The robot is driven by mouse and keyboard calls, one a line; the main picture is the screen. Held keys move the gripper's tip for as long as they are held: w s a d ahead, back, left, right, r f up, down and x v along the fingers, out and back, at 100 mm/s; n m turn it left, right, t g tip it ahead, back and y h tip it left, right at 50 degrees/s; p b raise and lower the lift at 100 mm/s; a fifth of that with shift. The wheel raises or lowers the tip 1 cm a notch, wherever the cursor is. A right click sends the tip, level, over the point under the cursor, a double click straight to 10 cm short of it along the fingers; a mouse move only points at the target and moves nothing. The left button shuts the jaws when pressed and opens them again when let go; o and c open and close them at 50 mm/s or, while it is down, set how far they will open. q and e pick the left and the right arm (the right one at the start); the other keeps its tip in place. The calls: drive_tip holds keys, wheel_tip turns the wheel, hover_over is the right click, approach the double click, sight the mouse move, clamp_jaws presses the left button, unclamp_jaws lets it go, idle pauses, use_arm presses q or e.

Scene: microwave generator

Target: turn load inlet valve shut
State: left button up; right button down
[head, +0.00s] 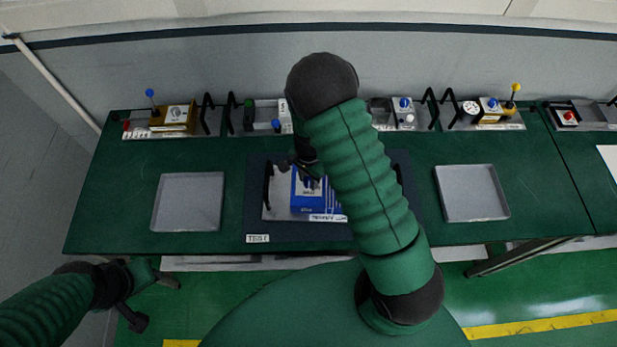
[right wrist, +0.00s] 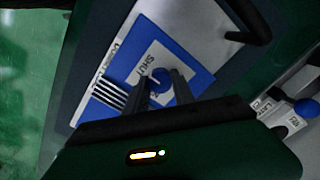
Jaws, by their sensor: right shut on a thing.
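A blue valve box (head: 308,202) sits on a grey tray plate with black handles, on the dark mat in the middle of the bench. The right wrist view shows its blue face (right wrist: 192,62) with a white label reading "SHUT" and a small round blue knob (right wrist: 161,79). My right gripper (head: 308,175) is over the box, and its two fingers (right wrist: 162,90) are shut on the knob. My arm hides part of the box in the head view. My left gripper (head: 150,300) is open and empty, off the bench's front left corner.
Empty grey trays lie left (head: 188,202) and right (head: 472,193) of the mat (head: 258,225). Several modules with handles, knobs and levers line the back, including a brown one (head: 178,116) with a blue-topped lever. The green bench between is clear.

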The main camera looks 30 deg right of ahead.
sight(309, 181)
drive_tip(key=c, duration=1.3)
unclamp_jaws()
drive_tip(key=shift+o, duration=1.2)
drive_tip(key=shift+s+a, duration=0.1)
wheel_tip(309, 181, up, 17)
drive_tip(key=b, duration=0.2)
